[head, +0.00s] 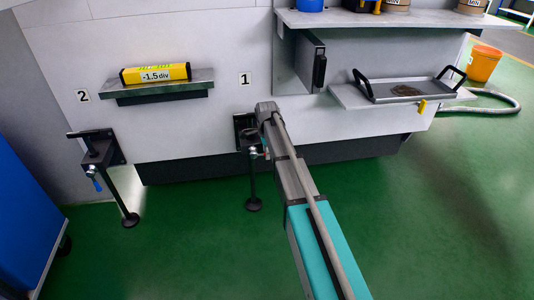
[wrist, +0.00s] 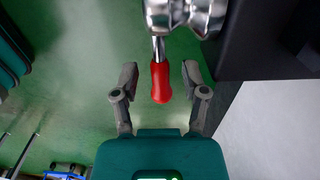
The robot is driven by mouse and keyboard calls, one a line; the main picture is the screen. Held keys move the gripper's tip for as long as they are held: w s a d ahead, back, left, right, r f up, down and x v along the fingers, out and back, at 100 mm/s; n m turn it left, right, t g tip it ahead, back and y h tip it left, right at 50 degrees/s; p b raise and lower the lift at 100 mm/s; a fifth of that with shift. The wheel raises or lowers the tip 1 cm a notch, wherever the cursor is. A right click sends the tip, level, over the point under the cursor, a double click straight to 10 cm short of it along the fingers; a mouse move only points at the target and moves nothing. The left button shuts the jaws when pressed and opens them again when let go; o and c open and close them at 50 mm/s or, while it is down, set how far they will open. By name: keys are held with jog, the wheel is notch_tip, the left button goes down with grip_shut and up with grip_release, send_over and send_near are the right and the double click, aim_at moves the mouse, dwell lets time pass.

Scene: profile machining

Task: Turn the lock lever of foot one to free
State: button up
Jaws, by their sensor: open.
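Foot one (head: 242,128) is a dark bracket on the grey machine wall beside the label 1, with a post running down to a round pad (head: 253,204) on the floor. Its lock lever has a red handle (wrist: 160,84) on a shiny metal stem below a chrome hub (wrist: 184,14) in the wrist view. My gripper (wrist: 159,73) is open, with one finger on each side of the red handle. Gaps show on both sides and neither finger visibly touches it. In the head view my arm hides much of the gripper and lever.
Foot two (head: 97,150), with a blue lever (head: 95,183), stands at left. A yellow level (head: 155,74) reading -1.5 div lies on a small shelf (head: 188,83). A tray (head: 440,91) sits right of my arm. A blue cabinet (head: 25,210) stands left. The green floor is open in front.

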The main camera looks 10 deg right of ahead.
grip_shut()
jog(key=shift+r+h, duration=0.15)
jog(key=shift+h, duration=0.25)
dwell(0.4)
grip_release()
jog(key=shift+r, duration=0.1)
